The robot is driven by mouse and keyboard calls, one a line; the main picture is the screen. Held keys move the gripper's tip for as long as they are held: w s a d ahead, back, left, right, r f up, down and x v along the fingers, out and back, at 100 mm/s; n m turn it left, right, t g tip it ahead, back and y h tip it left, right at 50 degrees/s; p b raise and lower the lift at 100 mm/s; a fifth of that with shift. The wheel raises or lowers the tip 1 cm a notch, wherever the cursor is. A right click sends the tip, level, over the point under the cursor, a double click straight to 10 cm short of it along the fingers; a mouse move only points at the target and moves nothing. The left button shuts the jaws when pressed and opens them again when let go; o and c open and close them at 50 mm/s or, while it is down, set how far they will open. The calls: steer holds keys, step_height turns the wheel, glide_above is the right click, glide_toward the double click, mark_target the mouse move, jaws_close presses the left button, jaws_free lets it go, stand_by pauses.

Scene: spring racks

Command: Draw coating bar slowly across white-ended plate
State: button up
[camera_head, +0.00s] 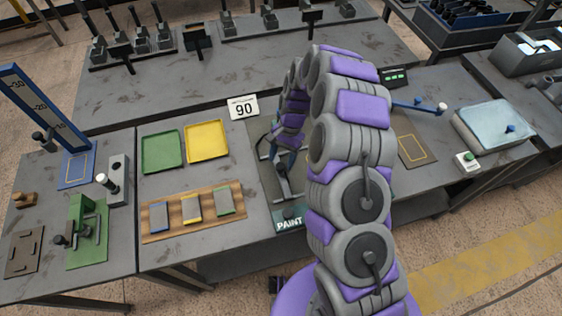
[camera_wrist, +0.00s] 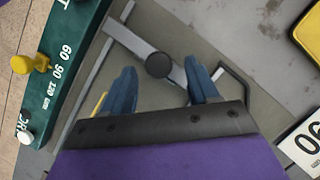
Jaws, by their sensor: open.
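My gripper (camera_wrist: 162,88) is open above the paint station, its two blue fingers apart and nothing held. In the wrist view a dark round knob (camera_wrist: 160,65) on a flat grey bar (camera_wrist: 138,46) lies just beyond and between the fingertips. This may be the coating bar; I cannot be sure. In the head view my gripper (camera_head: 284,154) is over the station, and my arm hides much of it. I cannot make out a white-ended plate.
A wooden rack (camera_head: 148,237) holds three plates with blue, yellow and green ends. Green (camera_head: 162,152) and yellow (camera_head: 207,141) trays lie behind it.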

steer(key=shift+x, duration=0.95)
steer(key=shift+c, duration=0.3)
jaws_close()
